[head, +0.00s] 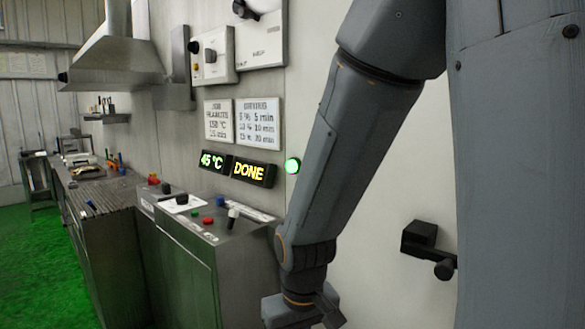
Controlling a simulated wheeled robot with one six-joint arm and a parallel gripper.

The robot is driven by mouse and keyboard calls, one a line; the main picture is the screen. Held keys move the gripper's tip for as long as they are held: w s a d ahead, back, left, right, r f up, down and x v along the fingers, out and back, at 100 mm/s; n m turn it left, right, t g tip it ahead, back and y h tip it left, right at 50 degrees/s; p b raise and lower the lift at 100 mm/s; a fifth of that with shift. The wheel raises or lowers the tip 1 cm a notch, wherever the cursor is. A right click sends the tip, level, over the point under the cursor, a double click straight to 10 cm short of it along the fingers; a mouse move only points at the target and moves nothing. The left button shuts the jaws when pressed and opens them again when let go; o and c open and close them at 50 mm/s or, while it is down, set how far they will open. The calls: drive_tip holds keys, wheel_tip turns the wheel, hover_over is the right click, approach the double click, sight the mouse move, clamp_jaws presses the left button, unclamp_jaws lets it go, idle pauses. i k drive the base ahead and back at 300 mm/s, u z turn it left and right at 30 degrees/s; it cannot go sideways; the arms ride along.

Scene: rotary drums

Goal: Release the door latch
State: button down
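A black block with a rounded knob or handle (428,247) is fixed to the pale wall surface right of my arm. It looks like the door latch, but I cannot tell for sure, nor whether it is latched. A grey part of my own body partly covers its right side. My arm reaches down across the middle of the head view, and its wrist is at the bottom edge, left of and below the black block. My gripper's fingers are below the frame, so their opening and anything in them are hidden.
A control console (215,225) with several buttons and levers stands left of my wrist. Above it, displays read "45 °C" (212,161) and "DONE" (250,171), beside a lit green lamp (292,165). A cluttered workbench (95,195) and range hood (115,55) are farther left. Green floor there is open.

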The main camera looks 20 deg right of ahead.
sight(446, 262)
drive_tip(key=k, duration=0.5)
drive_tip(key=z, duration=0.8)
drive_tip(key=i, duration=0.2)
drive_tip(key=u, duration=0.3)
drive_tip(key=k, duration=0.8)
drive_tip(key=z, duration=1)
